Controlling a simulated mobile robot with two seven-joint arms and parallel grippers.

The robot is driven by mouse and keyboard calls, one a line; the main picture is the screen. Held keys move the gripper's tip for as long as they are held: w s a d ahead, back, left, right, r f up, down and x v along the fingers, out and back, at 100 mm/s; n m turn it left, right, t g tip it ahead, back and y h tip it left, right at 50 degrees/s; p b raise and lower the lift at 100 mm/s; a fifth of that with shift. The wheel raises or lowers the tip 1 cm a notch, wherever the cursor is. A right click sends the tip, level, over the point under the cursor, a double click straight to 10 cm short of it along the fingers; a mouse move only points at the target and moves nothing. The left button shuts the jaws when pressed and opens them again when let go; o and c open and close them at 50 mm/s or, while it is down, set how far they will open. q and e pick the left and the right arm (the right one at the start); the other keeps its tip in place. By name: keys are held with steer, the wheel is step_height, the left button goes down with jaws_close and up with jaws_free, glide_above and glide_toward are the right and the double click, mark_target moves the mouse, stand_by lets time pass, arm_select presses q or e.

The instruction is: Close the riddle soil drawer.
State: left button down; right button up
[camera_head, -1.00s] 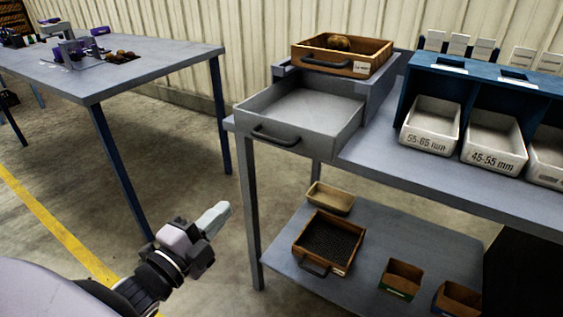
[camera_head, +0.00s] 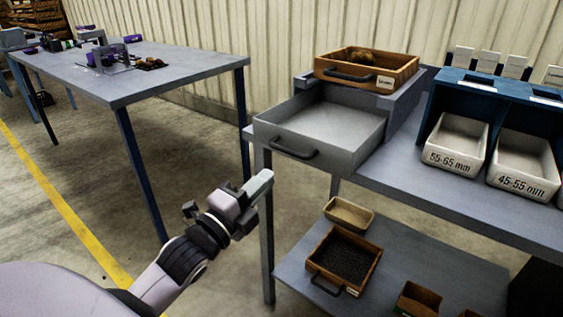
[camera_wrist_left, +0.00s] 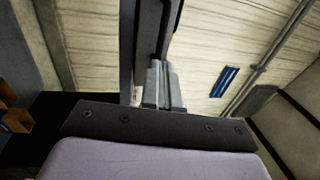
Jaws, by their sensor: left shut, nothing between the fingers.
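The soil drawer (camera_head: 345,125) is a grey metal tray pulled out toward the front left of the grey riddle housing (camera_head: 405,100). It is open and looks empty. Its dark handle (camera_head: 294,150) is on the front face. A wooden box (camera_head: 368,66) with brown lumps in it sits on top of the housing. My left gripper (camera_head: 262,184) is shut and empty, below and left of the drawer handle, apart from it. In the left wrist view its closed fingers (camera_wrist_left: 164,85) show in front of a dark bar. My right gripper is not in view.
The grey bench (camera_head: 440,185) carries a blue rack with labelled white bins (camera_head: 456,142) to the right. Its lower shelf (camera_head: 395,270) holds a mesh-bottomed wooden box (camera_head: 344,260) and smaller boxes. Another table (camera_head: 140,85) stands at the left; floor lies between.

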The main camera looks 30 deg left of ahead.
arm_select(q)
steer(key=x, duration=0.6)
steer(key=shift+w, duration=0.15)
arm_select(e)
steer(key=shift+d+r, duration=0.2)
